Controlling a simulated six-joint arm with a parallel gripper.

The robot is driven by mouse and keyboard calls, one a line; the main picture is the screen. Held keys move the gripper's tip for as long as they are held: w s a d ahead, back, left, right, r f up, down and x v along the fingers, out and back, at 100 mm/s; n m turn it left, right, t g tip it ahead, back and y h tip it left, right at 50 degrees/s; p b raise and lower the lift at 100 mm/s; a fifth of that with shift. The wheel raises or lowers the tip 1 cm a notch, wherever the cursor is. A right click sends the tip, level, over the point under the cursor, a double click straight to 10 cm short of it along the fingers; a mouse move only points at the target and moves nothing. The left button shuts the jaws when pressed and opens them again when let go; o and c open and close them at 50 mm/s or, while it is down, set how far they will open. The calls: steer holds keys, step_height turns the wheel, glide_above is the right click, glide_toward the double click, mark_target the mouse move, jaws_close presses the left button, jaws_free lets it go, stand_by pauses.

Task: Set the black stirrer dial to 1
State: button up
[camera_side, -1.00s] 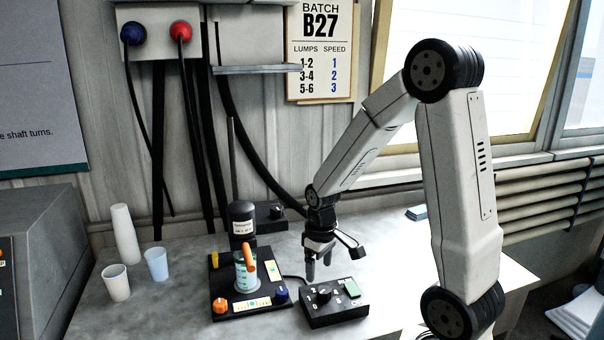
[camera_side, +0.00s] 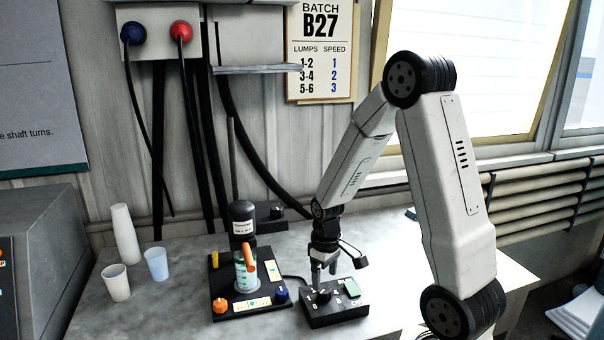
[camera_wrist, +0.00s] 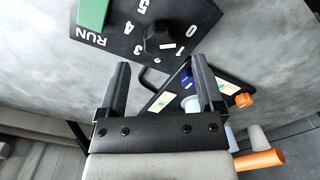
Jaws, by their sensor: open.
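The black stirrer dial (camera_side: 323,296) is on top of a black control box (camera_side: 350,313) at the front of the bench. In the wrist view the dial (camera_wrist: 158,40) shows beyond the fingertips, ringed by white numbers; 0 and 1 are to its right. A short white mark shows on its right side, but I cannot tell exactly which number it points to. My gripper (camera_side: 324,276) points down just above the dial in the side view. In the wrist view my gripper (camera_wrist: 160,64) is open and empty, its fingers apart. I cannot tell whether a fingertip touches the dial.
A green RUN panel (camera_wrist: 93,14) is on the same box. Left of the box stands a black stirrer base (camera_side: 222,282) with a beaker (camera_side: 241,277) and coloured knobs. White cups (camera_side: 117,283) stand further left. A batch chart (camera_side: 320,50) hangs on the wall, pairing lumps with speeds.

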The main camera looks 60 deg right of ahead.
mark_target(324, 289)
steer(key=shift+f, duration=1.95)
jaws_close()
steer(key=shift+m, duration=0.4)
steer(key=m, duration=0.9)
